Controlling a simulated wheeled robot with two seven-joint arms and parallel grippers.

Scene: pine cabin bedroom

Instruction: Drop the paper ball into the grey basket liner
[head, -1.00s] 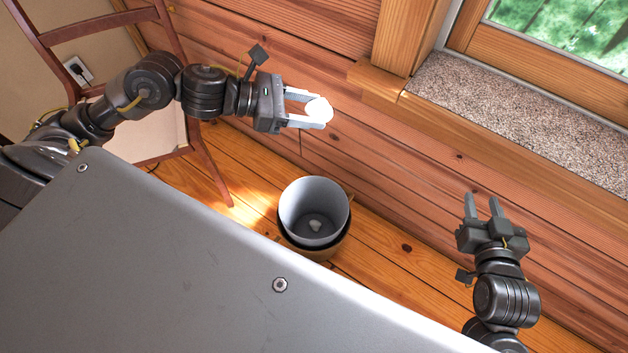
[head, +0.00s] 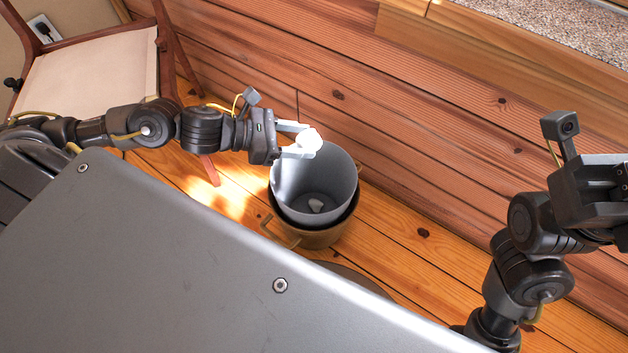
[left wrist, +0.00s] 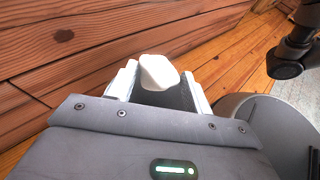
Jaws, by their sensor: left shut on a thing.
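The white paper ball (head: 310,140) is held between the fingertips of my left gripper (head: 303,141), which is shut on it. In the head view the ball overlaps the upper rim of the grey basket liner (head: 335,182); its exact height above the rim is hard to tell. The left wrist view also shows the ball (left wrist: 157,72) between the fingers. The liner stands inside a brownish basket (head: 310,238) with handles on the floor.
A wooden chair with a pale seat (head: 90,75) stands at the upper left. The plank wall (head: 430,130) runs close behind the basket, with a stone sill (head: 550,25) above. Wooden floor (head: 410,250) is bare to the right of the basket.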

